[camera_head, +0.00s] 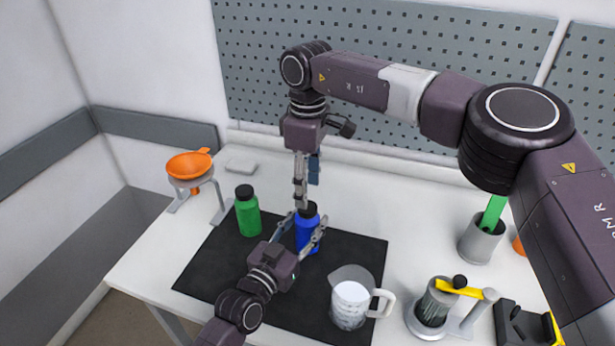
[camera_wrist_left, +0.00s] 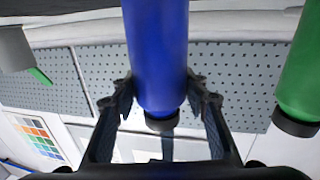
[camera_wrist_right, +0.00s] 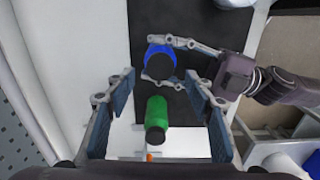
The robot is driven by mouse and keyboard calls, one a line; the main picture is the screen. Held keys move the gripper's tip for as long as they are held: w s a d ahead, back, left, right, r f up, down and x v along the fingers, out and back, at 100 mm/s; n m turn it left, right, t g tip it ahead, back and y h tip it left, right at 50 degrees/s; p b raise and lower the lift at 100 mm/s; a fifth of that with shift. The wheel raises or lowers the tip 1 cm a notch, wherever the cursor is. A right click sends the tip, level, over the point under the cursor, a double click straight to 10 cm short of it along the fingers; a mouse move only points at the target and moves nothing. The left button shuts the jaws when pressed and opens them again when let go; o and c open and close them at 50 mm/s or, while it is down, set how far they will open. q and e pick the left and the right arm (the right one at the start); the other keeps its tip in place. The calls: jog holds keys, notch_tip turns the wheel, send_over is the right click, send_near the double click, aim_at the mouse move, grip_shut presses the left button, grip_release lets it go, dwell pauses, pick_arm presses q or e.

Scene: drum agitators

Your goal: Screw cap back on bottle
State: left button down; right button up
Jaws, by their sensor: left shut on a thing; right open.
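The blue bottle (camera_head: 305,240) stands upright on the black mat with a black cap (camera_head: 308,209) on its top. How tightly the cap sits cannot be told. My left gripper (camera_head: 302,230) is shut around the bottle's body from the front; the left wrist view shows a finger on each side of the blue bottle (camera_wrist_left: 158,50), its black cap (camera_wrist_left: 162,123) clear of the fingers. My right gripper (camera_head: 308,193) points down above the cap, open and empty. In the right wrist view, the black cap (camera_wrist_right: 161,66) appears between and beyond its open fingers.
A green bottle (camera_head: 248,218) with a black cap stands left of the blue one on the mat (camera_head: 215,262). A measuring jug (camera_head: 349,306) is at front right. An orange funnel (camera_head: 188,166) sits on a stand at left. A beaker stand (camera_head: 432,312) is farther right.

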jog(key=n, duration=0.4)
jog(key=shift+r, duration=0.15)
jog(key=n, duration=0.3)
jog(key=shift+a+r+n, duration=0.1)
jog(key=shift+n, duration=0.3)
jog(key=n, duration=0.3)
jog(key=shift+r+n, duration=0.15)
jog(key=shift+n, duration=0.25)
jog(key=n, duration=0.3)
jog(key=shift+r+n, duration=0.1)
jog(key=shift+n, duration=0.2)
jog(key=n, duration=0.3)
jog(key=shift+r+n, duration=0.15)
jog(key=shift+n, duration=0.25)
jog(key=n, duration=0.3)
jog(key=shift+r+n, duration=0.1)
jog(key=shift+n, duration=0.3)
jog(key=n, duration=0.5)
jog(key=shift+r+n, duration=0.2)
jog(key=shift+n, duration=0.1)
jog(key=n, duration=0.3)
jog(key=shift+r+n, duration=0.1)
jog(key=shift+n, duration=0.2)
jog(key=n, duration=0.5)
jog(key=shift+r, duration=0.2)
jog(key=n, duration=0.4)
jog(key=shift+r, duration=0.1)
jog(key=n, duration=0.4)
jog(key=shift+r, duration=0.15)
